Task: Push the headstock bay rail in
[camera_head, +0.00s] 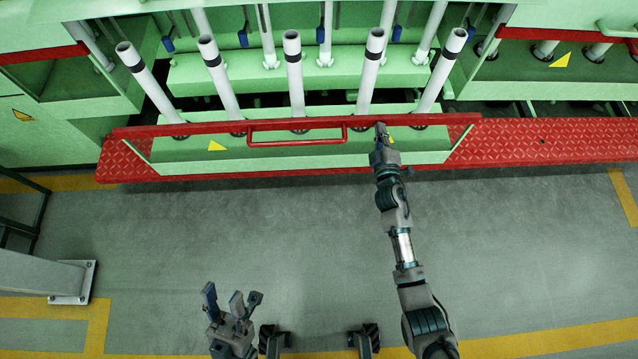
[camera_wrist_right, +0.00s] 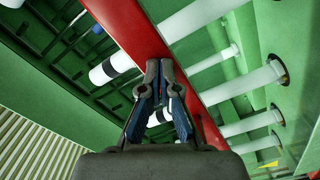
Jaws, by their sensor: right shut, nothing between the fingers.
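The headstock bay rail is the long red bar (camera_head: 220,127) across the front of the green bay, with a red loop handle (camera_head: 297,141) on its front. My right gripper (camera_head: 381,127) is shut and empty. Its tips are at the rail, just right of the handle; I cannot tell whether they touch it. In the right wrist view the closed fingertips (camera_wrist_right: 160,66) overlap the red rail (camera_wrist_right: 137,28), which runs diagonally behind them. My left gripper (camera_head: 231,294) is open and empty, low in the head view, well away from the rail.
Several white posts (camera_head: 294,75) with black bands rise behind the rail. A red checkered step (camera_head: 560,142) runs along the machine's foot. A grey post with a base plate (camera_head: 72,283) stands at the left. The grey floor (camera_head: 300,220) between is clear.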

